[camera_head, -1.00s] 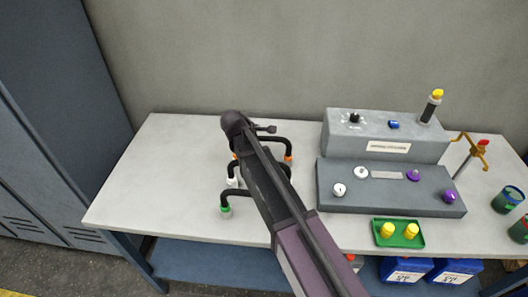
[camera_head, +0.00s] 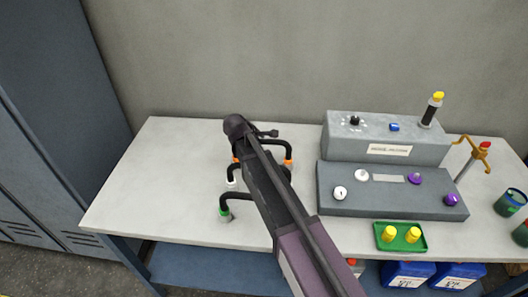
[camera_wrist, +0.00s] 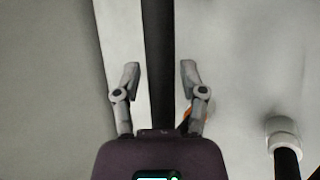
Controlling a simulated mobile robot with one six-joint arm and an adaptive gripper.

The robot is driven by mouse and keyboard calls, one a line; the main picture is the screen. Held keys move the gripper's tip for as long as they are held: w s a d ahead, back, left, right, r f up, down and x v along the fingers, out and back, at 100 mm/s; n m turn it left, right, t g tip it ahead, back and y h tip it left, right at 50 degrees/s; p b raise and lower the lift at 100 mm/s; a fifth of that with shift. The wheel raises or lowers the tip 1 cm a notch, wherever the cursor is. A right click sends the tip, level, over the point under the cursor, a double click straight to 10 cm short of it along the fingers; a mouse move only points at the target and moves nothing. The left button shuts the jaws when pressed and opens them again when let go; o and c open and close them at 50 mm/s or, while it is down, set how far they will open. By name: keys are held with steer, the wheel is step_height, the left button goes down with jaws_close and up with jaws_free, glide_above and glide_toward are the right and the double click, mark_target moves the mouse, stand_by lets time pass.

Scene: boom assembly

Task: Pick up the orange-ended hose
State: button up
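The orange-ended hose (camera_head: 272,142) is a black tube with orange ends, standing on the table in the head view. One orange end shows right of my arm and a little orange shows left of it; my arm hides much of the middle. In the wrist view a black tube (camera_wrist: 158,40) runs straight between the two fingers of my gripper (camera_wrist: 159,78). Some orange shows behind the right finger. The fingers are apart, with a narrow gap to the tube on each side. I cannot tell how far the tube lies below the fingertips.
A grey machine (camera_head: 390,185) and a green tray (camera_head: 402,247) are on the right. The table's left part is clear.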

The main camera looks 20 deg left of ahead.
jaws_close()
steer(key=shift+r, duration=0.15)
step_height(320, 180, up, 10)
steer(key=p, duration=1)
steer(key=shift+f, duration=0.2)
stand_by(0.5)
steer(key=shift+f+b, duration=0.45)
steer(key=shift+b, duration=0.05)
steer(key=shift+s+a, duration=0.1)
steer(key=shift+a, duration=0.05)
